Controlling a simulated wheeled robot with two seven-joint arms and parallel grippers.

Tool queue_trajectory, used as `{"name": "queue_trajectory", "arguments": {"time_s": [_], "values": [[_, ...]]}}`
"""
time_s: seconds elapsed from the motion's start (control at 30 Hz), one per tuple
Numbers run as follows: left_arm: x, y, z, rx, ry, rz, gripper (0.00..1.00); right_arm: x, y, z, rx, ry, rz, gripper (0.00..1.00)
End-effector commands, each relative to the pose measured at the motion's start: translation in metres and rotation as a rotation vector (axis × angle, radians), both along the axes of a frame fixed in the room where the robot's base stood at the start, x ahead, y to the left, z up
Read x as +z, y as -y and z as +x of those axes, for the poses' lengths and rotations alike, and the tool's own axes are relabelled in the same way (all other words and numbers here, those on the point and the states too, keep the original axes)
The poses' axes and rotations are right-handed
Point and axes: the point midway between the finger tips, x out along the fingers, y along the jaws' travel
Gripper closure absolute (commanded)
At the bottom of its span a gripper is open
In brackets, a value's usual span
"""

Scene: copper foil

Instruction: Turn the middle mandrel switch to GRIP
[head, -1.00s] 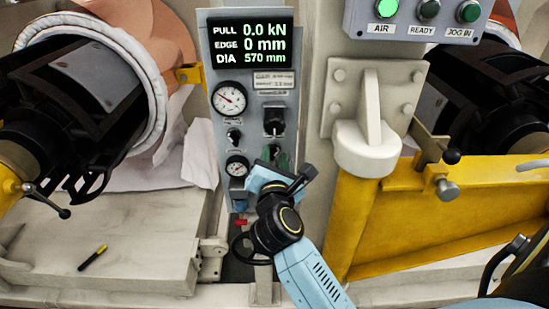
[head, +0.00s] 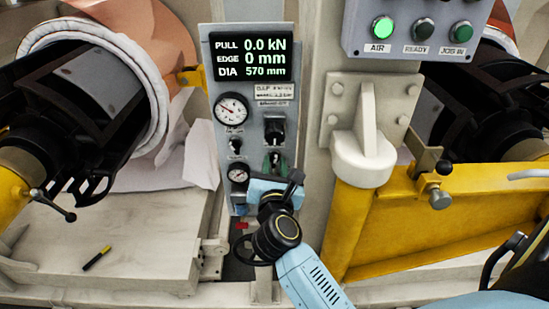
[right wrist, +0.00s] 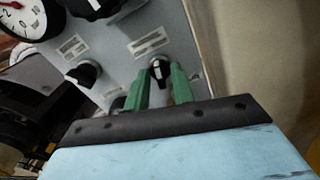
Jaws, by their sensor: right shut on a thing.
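The grey control panel (head: 256,72) stands at centre in the head view. My right gripper (head: 274,162) is at its lower right part, with green fingers against the panel below a larger black knob (head: 274,128). In the right wrist view the green fingers (right wrist: 160,84) are shut on a small black switch knob (right wrist: 159,68) with a pale pointer mark, one finger on each side. A label (right wrist: 149,42) sits above this knob; its text is too blurred to read. In the head view my gripper hides most of the knob. My left gripper is not in view.
The display (head: 250,57) reads 0.0 kN, 0 mm, 570 mm. A yellow arm with a white hinge (head: 362,160) stands close on the right.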

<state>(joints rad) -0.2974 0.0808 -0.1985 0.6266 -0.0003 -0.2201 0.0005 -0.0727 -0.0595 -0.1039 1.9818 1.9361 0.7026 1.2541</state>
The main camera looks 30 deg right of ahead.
Motion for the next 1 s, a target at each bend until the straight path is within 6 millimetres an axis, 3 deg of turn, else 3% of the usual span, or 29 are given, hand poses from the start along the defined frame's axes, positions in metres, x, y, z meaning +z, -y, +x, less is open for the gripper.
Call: {"name": "queue_trajectory", "arguments": {"time_s": [0.13, 0.5, 1.0], "values": [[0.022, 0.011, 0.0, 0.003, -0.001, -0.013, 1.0, 0.004, 0.0, 0.0, 0.0, -0.078, -0.12, 0.98], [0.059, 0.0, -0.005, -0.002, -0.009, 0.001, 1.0, 0.003, -0.001, 0.0, 0.002, -0.254, -0.407, 0.98], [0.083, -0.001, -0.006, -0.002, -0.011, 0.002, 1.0, 0.0, -0.001, 0.0, 0.001, -0.389, -0.632, 0.98]]}}
